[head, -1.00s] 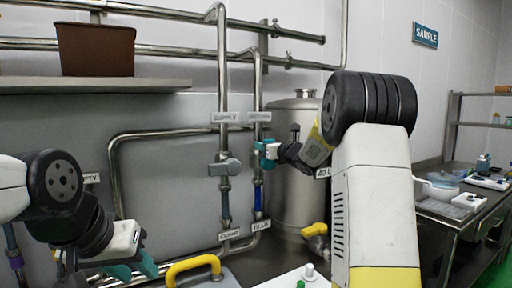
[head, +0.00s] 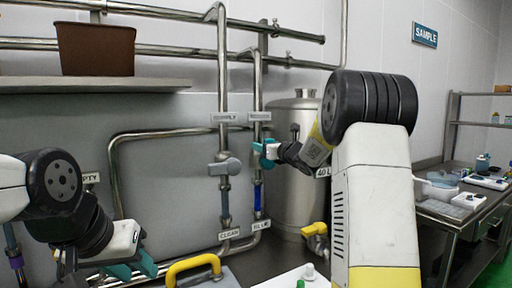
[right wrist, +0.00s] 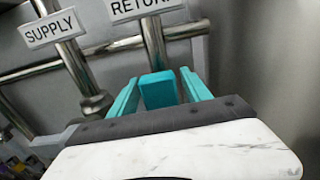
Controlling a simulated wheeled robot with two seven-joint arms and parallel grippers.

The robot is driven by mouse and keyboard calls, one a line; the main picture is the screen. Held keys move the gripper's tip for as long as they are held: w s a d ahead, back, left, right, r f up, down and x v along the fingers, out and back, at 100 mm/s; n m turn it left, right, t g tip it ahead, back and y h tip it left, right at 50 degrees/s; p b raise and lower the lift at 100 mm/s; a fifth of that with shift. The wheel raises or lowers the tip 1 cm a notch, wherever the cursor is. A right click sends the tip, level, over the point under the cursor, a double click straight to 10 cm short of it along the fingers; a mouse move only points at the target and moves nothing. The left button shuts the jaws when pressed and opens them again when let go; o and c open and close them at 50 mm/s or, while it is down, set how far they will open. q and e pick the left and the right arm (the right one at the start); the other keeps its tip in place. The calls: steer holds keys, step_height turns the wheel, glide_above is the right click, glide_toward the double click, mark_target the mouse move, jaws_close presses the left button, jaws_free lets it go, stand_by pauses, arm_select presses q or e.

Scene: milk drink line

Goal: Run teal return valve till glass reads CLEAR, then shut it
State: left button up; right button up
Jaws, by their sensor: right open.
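The teal return valve's handle (right wrist: 158,90) shows as a teal block in the right wrist view, below the RETURN sign (right wrist: 143,6). My right gripper (right wrist: 160,88) is open, with one finger on each side of the handle; contact is not clear. In the head view my right gripper (head: 266,154) is at the return pipe and mostly hides the valve. The return sight glass (head: 258,202) below it shows blue. The tag (head: 261,226) under it is too blurred to read surely. My left gripper (head: 131,270) is open and empty at the lower left.
The supply pipe beside it has a grey valve (head: 224,167) and a dark glass (head: 225,203). A steel tank (head: 297,130) stands behind my right arm. A yellow handle (head: 193,265) and a yellow valve (head: 315,230) are low in front. A shelf (head: 100,86) holds a brown bin (head: 96,50).

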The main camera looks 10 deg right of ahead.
steer(key=v, duration=0.7)
steer(key=shift+s, duration=0.25)
steer(key=shift+d, duration=0.15)
steer(key=s+d+f+m+g+h, duration=0.1)
steer(key=s+f+m+g+h, duration=0.15)
steer(key=s+m, duration=0.75)
steer(key=s+d+f+m+g+h, duration=0.15)
steer(key=s+m+h, duration=0.35)
steer(key=m, duration=1)
steer(key=s+a+f+m+g+y, duration=0.1)
steer(key=s+a+f+m+g, duration=0.1)
steer(key=s+m, duration=0.3)
steer(key=s+a+f+m+g+y, duration=0.1)
steer(key=s+a+f+m, duration=0.3)
steer(key=s, duration=0.6)
steer(key=s+a+f+m+g+y, duration=0.1)
steer(key=s+a+f+m+g, duration=0.2)
steer(key=s+m, duration=0.2)
steer(key=s, duration=0.3)
steer(key=shift+s+f+m+g, duration=0.15)
steer(key=shift+m+g, duration=0.15)
steer(key=shift+g, duration=0.1)
steer(key=shift+y, duration=0.25)
stand_by(1.5)
